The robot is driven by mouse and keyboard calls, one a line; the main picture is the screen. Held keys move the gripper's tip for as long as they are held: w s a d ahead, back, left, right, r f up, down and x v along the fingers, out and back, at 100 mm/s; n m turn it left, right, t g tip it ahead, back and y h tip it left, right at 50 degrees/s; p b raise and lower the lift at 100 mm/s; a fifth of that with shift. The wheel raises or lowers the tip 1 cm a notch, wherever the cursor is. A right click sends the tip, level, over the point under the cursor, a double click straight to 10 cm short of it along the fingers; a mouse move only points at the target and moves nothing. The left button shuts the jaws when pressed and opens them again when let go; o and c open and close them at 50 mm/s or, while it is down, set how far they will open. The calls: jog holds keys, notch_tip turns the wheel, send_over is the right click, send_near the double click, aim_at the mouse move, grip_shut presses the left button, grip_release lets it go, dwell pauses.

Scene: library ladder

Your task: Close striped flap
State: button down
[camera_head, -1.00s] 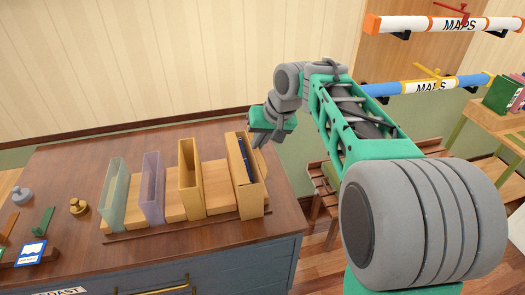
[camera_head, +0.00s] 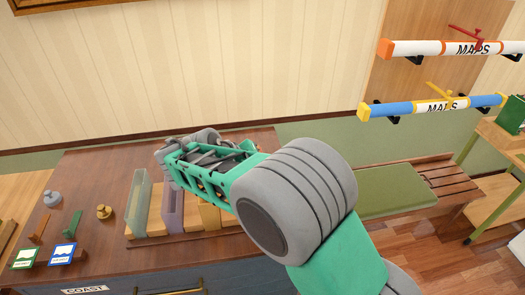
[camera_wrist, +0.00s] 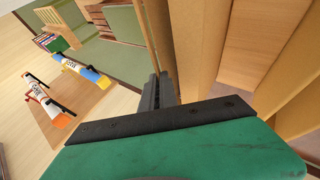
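No striped flap can be made out in either view. My gripper (camera_wrist: 161,90) shows in the wrist view with its two black fingers close together, next to upright tan wooden panels (camera_wrist: 200,45). I cannot tell whether the fingers touch a panel. In the head view my own arm covers the gripper and much of the cabinet top (camera_head: 90,165). A pale green upright holder (camera_head: 138,207), a purple one (camera_head: 172,212) and part of a yellow wooden one (camera_head: 209,216) show at the arm's left and below it.
Several stamps, one of them brass (camera_head: 104,212), and two picture cards (camera_head: 62,254) lie at the cabinet's left. Two map tubes (camera_head: 430,107) hang on the wall at the right. A green-cushioned bench (camera_head: 390,190) stands right of the cabinet.

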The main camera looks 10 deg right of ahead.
jog(key=shift+a+f+n+h+p, duration=0.15)
jog(key=shift+a+h+p, duration=0.05)
jog(key=shift+h+p, duration=0.45)
jog(key=shift+a+f+n+h+p, duration=0.15)
jog(key=shift+a+h+p, duration=0.05)
jog(key=shift+h+p, duration=0.4)
jog(key=shift+f, duration=0.1)
jog(key=c, duration=1.6)
grip_release()
jog(key=shift+c, duration=0.2)
